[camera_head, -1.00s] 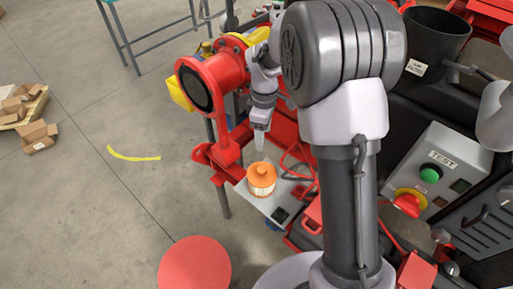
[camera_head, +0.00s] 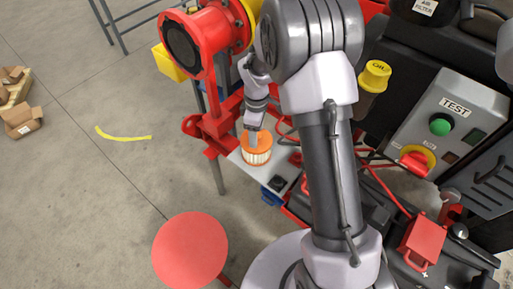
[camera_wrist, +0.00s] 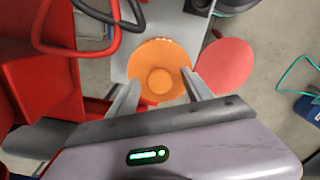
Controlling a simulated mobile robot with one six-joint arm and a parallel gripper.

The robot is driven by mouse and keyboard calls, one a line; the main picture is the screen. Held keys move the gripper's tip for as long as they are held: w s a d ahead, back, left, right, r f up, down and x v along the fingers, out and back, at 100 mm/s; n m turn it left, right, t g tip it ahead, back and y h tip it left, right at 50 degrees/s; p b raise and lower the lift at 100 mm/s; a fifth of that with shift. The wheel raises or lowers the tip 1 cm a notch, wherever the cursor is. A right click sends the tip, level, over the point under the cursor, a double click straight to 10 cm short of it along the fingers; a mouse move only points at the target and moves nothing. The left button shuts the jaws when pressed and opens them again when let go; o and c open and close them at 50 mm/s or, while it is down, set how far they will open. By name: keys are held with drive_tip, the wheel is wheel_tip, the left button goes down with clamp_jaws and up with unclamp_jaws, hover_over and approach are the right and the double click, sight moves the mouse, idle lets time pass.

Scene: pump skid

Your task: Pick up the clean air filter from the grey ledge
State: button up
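The clean air filter (camera_head: 257,152), with an orange cap and pale pleated side, stands upright on the grey ledge (camera_head: 240,166). In the wrist view, I see the filter's round orange top (camera_wrist: 160,66) with a raised centre on the ledge (camera_wrist: 160,24). My gripper (camera_head: 253,136) points down at the filter from just above, and its tips overlap the cap in the head view. In the wrist view, my gripper (camera_wrist: 160,78) is open, with one finger towards each side of the cap. I cannot tell whether the fingers touch it.
Red pipework with a flange (camera_head: 196,45) rises behind and left of the ledge. A dark square item (camera_head: 277,183) lies on the ledge right of the filter. A round red stool top (camera_head: 190,250) stands in front. The TEST panel (camera_head: 445,125) is at right. Open floor lies left.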

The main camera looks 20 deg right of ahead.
clamp_jaws()
idle(1.3)
